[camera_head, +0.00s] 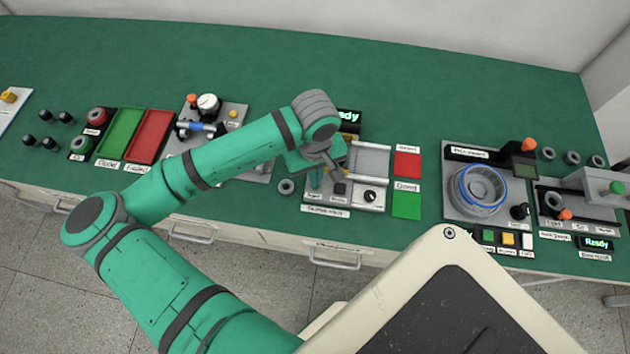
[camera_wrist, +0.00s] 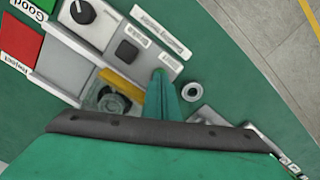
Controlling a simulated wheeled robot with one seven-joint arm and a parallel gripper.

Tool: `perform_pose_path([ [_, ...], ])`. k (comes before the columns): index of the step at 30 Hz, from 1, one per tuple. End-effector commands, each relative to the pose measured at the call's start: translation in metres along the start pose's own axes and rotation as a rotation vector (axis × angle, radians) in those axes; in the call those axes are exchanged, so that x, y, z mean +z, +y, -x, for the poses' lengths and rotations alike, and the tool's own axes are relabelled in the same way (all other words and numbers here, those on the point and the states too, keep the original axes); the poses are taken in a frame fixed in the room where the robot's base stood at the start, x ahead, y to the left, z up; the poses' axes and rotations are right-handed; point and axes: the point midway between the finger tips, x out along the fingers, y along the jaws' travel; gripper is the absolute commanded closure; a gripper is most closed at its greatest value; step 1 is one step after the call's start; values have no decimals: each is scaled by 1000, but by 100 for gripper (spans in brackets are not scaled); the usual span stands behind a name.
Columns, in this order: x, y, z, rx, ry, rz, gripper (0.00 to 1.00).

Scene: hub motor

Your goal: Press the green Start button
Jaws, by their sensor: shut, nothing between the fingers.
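My gripper (camera_head: 317,182) is shut and empty, pointing down over the front left part of a grey tester panel (camera_head: 350,206). In the wrist view its green fingers (camera_wrist: 160,78) reach down beside a small label, and what lies under the tips is hidden. No green Start button shows clearly on this panel; I cannot tell whether the fingers cover one or touch it. A dark square button (camera_wrist: 126,50) and a black knob (camera_wrist: 82,12) sit beside the fingers. A small green button (camera_head: 487,236) shows on another station at the right, its label too small to read.
Red (camera_head: 407,164) and green (camera_head: 406,205) plates lie right of the panel. A grey ring (camera_head: 286,187) lies just left of it and also shows in the wrist view (camera_wrist: 192,91). A blue-rimmed motor fixture (camera_head: 480,188) stands further right. The back of the green bench is clear.

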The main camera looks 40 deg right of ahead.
Motion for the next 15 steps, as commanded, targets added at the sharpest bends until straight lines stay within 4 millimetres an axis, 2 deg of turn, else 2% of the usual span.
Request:
perform_pose_path([
  [9,0,0,-4,0,1,0,100],
  [15,0,0,9,1,1,-1,100],
])
